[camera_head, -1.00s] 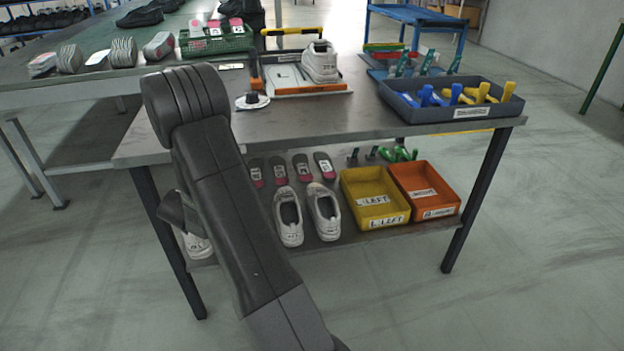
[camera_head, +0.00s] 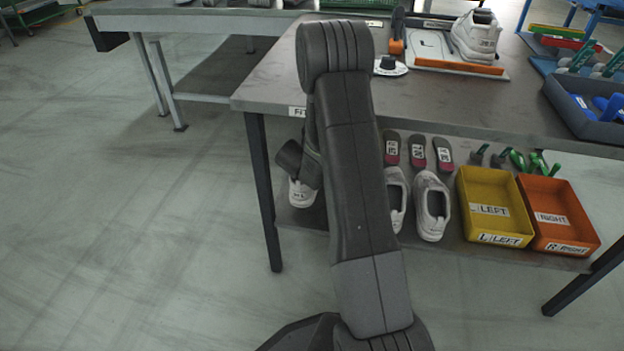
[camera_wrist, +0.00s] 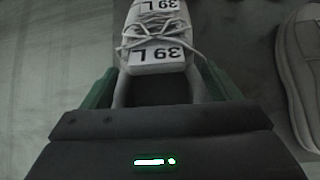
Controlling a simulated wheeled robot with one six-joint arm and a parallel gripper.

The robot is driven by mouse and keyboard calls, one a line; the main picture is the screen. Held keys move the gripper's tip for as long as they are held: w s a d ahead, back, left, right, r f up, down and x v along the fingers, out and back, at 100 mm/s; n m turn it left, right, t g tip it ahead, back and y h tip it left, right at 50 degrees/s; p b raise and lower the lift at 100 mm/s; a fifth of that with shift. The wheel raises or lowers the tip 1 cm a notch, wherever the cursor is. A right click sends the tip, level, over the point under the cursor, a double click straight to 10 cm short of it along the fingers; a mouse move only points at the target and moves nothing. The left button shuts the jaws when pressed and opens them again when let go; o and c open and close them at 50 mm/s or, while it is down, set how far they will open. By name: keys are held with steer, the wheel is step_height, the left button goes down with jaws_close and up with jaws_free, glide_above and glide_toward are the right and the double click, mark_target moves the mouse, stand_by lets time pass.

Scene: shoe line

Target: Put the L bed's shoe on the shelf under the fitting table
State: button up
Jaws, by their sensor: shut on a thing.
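A white lace-up shoe with "39 L" labels (camera_wrist: 155,55) is between the green fingers of my gripper (camera_wrist: 157,84) in the wrist view, toe pointing away. In the head view a small part of this shoe (camera_head: 302,194) shows at the left end of the shelf (camera_head: 300,218) under the fitting table (camera_head: 275,85); my arm hides the rest and the fingers. I cannot tell whether its sole touches the shelf. The tabletop fixture (camera_head: 428,46) has an empty left bed and a white shoe (camera_head: 477,36) on its right one.
White shoes (camera_head: 432,207) stand on the shelf right of my arm, one close beside the held shoe in the wrist view (camera_wrist: 305,70). Insoles (camera_head: 417,153), a yellow LEFT bin (camera_head: 490,207) and an orange RIGHT bin (camera_head: 556,215) are there too. Floor left of the table is clear.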

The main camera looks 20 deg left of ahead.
steer(key=shift+f+b, duration=1.05)
steer(key=shift+f, duration=1.4)
steer(key=shift+f, duration=0.2)
steer(key=o, duration=1.6)
steer(key=shift+r, duration=0.1)
steer(key=shift+s+r, duration=0.1)
steer(key=shift+r, duration=0.1)
steer(key=p+v, duration=0.3)
steer(key=v, duration=0.8)
steer(key=shift+s+d+r, duration=0.15)
steer(key=shift+s+r, duration=0.05)
steer(key=shift+s, duration=0.05)
